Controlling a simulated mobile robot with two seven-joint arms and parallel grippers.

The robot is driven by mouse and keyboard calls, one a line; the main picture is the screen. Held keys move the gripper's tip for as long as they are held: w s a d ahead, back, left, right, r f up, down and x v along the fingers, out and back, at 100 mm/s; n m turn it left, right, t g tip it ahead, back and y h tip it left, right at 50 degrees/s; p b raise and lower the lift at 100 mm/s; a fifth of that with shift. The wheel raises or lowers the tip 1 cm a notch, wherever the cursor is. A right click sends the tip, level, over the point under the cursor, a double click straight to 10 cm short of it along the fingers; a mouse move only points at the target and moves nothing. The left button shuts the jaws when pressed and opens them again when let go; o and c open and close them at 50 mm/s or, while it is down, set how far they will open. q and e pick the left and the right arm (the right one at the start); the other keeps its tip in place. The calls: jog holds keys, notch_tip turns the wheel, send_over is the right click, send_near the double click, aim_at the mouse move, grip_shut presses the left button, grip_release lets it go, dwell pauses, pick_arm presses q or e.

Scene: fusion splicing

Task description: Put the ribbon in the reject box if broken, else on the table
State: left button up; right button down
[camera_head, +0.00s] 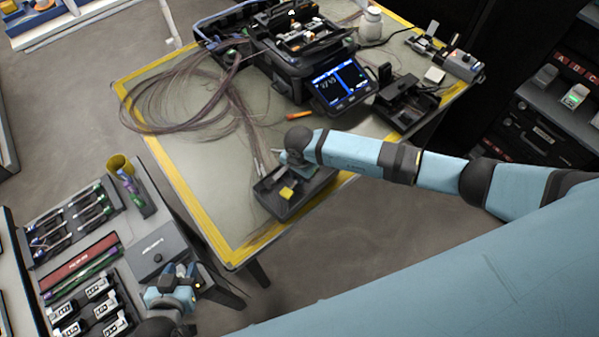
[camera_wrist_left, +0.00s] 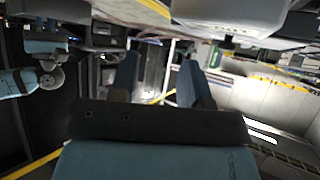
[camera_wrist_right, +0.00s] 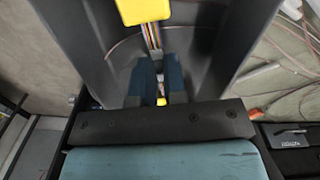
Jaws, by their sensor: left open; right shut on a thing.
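A dark open box (camera_head: 262,197) stands at the front corner of the table (camera_head: 190,130). My right gripper (camera_head: 284,160) is at its far side; in the right wrist view my fingers (camera_wrist_right: 158,92) are down between the dark box walls (camera_wrist_right: 75,45). They are shut on a thin multicoloured ribbon (camera_wrist_right: 153,38), which runs to a yellow block (camera_wrist_right: 143,10). The yellow block also shows at the box in the head view (camera_head: 287,192). Whether the ribbon is broken cannot be told. My left gripper (camera_head: 185,270) is open and empty beside a grey lidded box (camera_head: 157,249) with an unreadable label.
Loose fibres (camera_head: 185,100) spread over the table's left part. The splicer with a lit screen (camera_head: 342,83) stands at the back, with an orange tool (camera_head: 299,116) before it. A side bench holds trays (camera_head: 75,222) and a yellow cup (camera_head: 119,165). The table middle is partly clear.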

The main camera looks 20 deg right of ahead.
pick_arm(q)
jog(key=shift+a, duration=0.15)
pick_arm(e)
jog(key=c, duration=1.1)
grip_release()
jog(key=shift+r, duration=0.1)
pick_arm(q)
jog(key=shift+d+f+b, duration=0.3)
jog(key=shift+f+b, duration=0.6)
jog(key=shift+b, duration=0.05)
jog(key=shift+a, duration=0.1)
pick_arm(e)
notch_tip(320, 180, up, 14)
jog(key=shift+f, duration=0.2)
